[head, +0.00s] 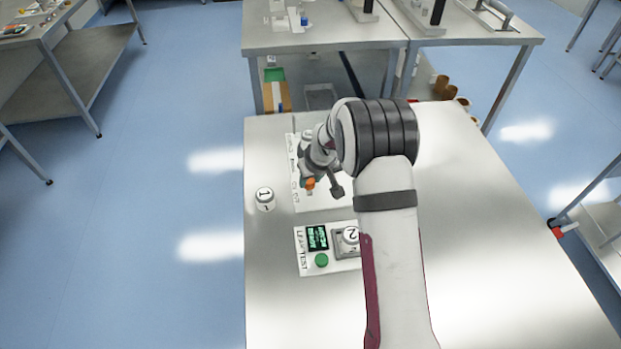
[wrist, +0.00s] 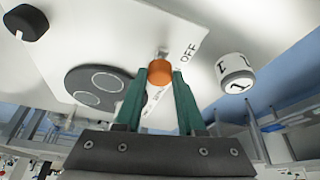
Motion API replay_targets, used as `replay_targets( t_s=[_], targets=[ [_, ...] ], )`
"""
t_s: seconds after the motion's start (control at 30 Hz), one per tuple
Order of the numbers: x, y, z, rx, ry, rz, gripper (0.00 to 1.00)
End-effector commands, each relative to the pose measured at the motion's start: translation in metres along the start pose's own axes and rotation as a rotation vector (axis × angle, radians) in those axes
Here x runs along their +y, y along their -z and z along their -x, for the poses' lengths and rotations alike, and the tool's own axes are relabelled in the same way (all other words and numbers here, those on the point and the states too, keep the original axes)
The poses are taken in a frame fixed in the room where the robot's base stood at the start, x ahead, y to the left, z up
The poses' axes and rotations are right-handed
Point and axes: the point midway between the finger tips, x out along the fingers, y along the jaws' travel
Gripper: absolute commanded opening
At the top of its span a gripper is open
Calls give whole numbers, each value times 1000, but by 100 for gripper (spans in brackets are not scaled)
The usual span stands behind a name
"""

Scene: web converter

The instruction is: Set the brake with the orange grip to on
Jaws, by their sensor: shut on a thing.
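The brake's orange grip (head: 310,183) shows at the left part of the white panel (head: 318,203), just below my gripper in the head view. In the wrist view the orange grip (wrist: 160,72) sits between the green fingertips of my gripper (wrist: 160,82), which is shut on it. The word OFF (wrist: 187,51) is printed on the panel close to the right of the grip. Other printing is partly hidden behind the fingers, and I cannot read an ON mark. My wrist hides much of the panel in the head view.
A dark knob (head: 337,191) stands right of the grip. A dark disc with two round faces (wrist: 95,85) is left of my fingers. A white cylinder marked 1 (head: 265,199) stands left. A leak test unit (head: 313,262) with a cylinder marked 2 is nearer.

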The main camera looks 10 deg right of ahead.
Motion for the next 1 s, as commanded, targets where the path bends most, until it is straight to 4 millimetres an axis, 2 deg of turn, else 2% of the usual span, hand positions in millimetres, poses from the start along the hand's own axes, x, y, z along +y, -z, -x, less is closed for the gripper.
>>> replay_targets(
  t_s=[0.43,0.7,1.0],
  targets=[
    [2,1,0,0,-2,-1,0],
    [11,33,-14,2,0,-1,0],
    [12,38,-14,7,-3,1,0]
  ],
)
